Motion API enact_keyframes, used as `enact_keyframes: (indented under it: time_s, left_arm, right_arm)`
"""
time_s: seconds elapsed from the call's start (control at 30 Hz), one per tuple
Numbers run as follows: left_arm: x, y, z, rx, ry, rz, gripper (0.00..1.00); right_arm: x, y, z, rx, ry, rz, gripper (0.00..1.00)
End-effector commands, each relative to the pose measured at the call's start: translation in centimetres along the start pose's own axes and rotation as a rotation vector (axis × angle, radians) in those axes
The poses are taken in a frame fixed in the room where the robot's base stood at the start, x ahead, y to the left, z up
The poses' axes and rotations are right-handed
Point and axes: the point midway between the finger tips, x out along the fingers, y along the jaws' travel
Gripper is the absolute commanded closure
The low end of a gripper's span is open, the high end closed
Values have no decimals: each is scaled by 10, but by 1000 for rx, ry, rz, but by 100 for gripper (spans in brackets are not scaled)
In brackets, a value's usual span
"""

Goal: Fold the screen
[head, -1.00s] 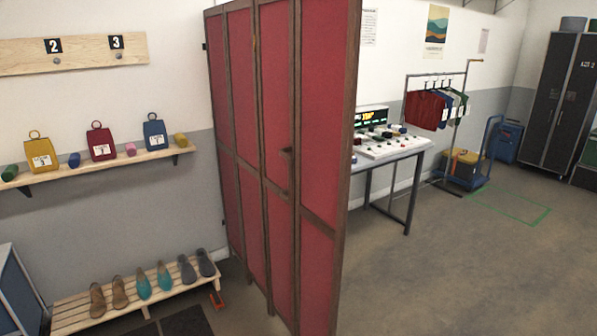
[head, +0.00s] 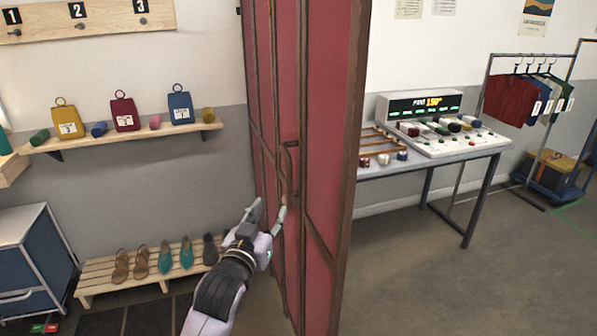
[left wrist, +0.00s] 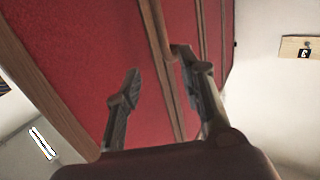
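The screen (head: 328,120) stands upright in the head view, with red panels in dark wooden frames. Its panels stand at angles, and the rear ones show as narrow strips. A dark upright handle (head: 291,168) is on one frame post. My left gripper (head: 267,210) is open in front of the panels, just below and left of the handle. In the left wrist view, the open fingers (left wrist: 160,72) are spread before the red panel (left wrist: 85,50), with nothing between them. The right finger is close to the handle (left wrist: 183,50); I cannot tell whether they touch. My right gripper is out of view.
A shoe bench (head: 110,282) and a wall shelf (head: 105,138) are left of the screen. A table (head: 440,155) with a console stands close on its right, and a garment rack (head: 530,60) is beyond. Open floor (head: 420,290) lies at the front right.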

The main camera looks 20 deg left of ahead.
Motion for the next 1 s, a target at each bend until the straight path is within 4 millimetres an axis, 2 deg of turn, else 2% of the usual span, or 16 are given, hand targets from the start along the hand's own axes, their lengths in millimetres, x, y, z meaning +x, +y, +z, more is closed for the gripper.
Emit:
enact_keyframes:
  time_s: [0.17,0.37,0.7,1.0]
  left_arm:
    - [18,0,-4,0,3,-1,64]
    - [58,0,-5,1,3,0,64]
    - [122,0,-4,0,2,0,64]
    - [162,0,-3,0,2,0,64]
  right_arm:
    - [-6,-11,12,2,-16,-14,60]
    - [-15,-23,23,1,-36,-27,60]
    - [-25,-9,5,2,-11,-11,60]
    - [-30,-6,5,3,-11,-8,60]
